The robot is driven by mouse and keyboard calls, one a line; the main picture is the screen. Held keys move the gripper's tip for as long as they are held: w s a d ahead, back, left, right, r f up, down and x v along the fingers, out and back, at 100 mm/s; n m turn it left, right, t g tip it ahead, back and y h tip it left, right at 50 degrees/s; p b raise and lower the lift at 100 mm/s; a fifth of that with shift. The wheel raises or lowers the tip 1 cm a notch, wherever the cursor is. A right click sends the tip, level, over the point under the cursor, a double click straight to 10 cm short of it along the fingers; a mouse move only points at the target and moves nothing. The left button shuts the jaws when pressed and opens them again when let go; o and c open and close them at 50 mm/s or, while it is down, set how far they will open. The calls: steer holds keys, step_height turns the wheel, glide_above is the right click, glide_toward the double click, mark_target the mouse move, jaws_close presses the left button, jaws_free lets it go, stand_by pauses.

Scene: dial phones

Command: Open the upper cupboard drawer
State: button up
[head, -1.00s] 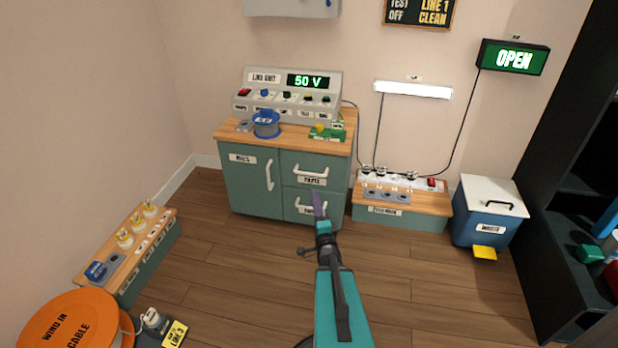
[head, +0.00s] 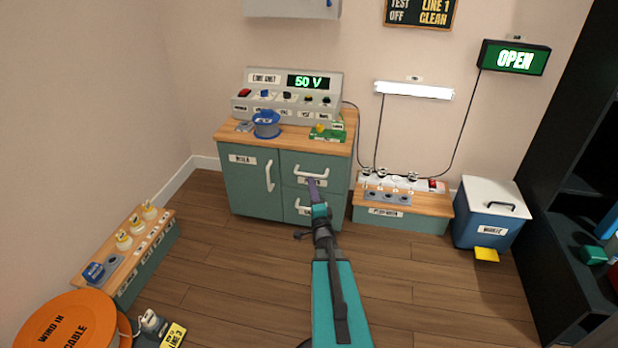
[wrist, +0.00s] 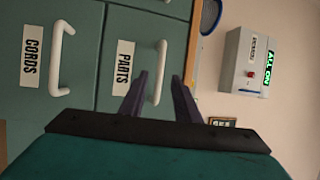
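The teal cupboard (head: 250,200) stands against the back wall, with its upper drawer (head: 292,167) and lower drawer (head: 291,198) on the right side. The upper drawer looks shut. Its white handle (head: 318,175) is partly covered by my gripper (head: 312,184) in the head view. In the sideways wrist view, the upper drawer, labelled PARTS (wrist: 123,65), has its handle (wrist: 161,60) between my two open fingers (wrist: 160,76). Whether the fingers touch the handle I cannot tell. The lower drawer, labelled CORDS (wrist: 31,50), also looks shut, with its handle (wrist: 59,60) clear of the gripper.
A blue spool (head: 266,125) and a control unit (head: 288,98) stand on the cupboard top. A low socket bench (head: 400,215) and a blue bin (head: 487,215) stand to the right. The floor (head: 220,270) before the cupboard is clear apart from my arm.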

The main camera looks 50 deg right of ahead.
mark_target(309, 175)
steer(key=shift+b+x, duration=0.8)
steer(key=shift+x, duration=2.7)
steer(key=shift+d, duration=0.1)
jaws_close()
